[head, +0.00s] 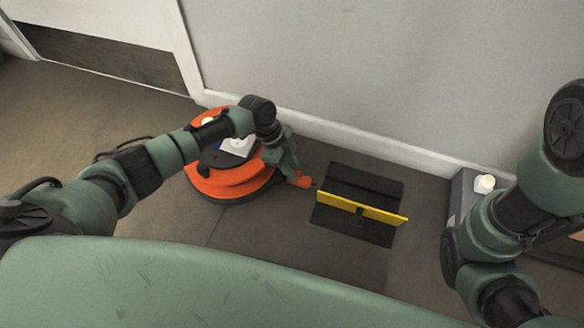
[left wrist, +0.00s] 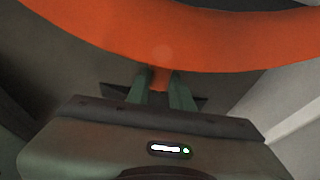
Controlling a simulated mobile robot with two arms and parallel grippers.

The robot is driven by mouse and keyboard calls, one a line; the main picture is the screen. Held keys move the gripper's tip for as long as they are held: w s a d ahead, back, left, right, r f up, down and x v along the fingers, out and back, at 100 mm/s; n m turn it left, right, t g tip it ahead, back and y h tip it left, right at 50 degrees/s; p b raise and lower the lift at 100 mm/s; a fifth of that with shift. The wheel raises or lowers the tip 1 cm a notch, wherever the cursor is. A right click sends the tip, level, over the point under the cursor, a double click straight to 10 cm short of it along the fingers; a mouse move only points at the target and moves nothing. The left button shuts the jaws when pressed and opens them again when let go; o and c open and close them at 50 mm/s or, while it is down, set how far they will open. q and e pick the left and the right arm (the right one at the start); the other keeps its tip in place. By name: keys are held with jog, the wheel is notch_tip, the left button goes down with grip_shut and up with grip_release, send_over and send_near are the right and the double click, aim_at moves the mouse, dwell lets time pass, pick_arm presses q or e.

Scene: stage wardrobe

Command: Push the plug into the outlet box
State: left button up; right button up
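The orange plug (head: 299,180) is between the fingertips of my left gripper (head: 292,175), low over the floor to the right of an orange machine. Its dark tip points right, towards a black box with a yellow panel (head: 380,212), which looks like the outlet box. A small gap seems to separate the tip from the box. In the left wrist view, the two green fingers (left wrist: 161,92) close on a small orange piece, the plug (left wrist: 160,78). The socket opening cannot be made out. My right arm shows at the right, but its gripper is out of view.
The round orange machine (head: 230,184) stands on the floor under my left forearm, with a dark cable behind it. A grey box (head: 459,196) with a white cap (head: 484,183) stands right of the outlet box. The wall skirting (head: 345,133) runs behind them.

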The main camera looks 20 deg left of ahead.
pick_arm(q)
grip_shut()
dwell(1.1)
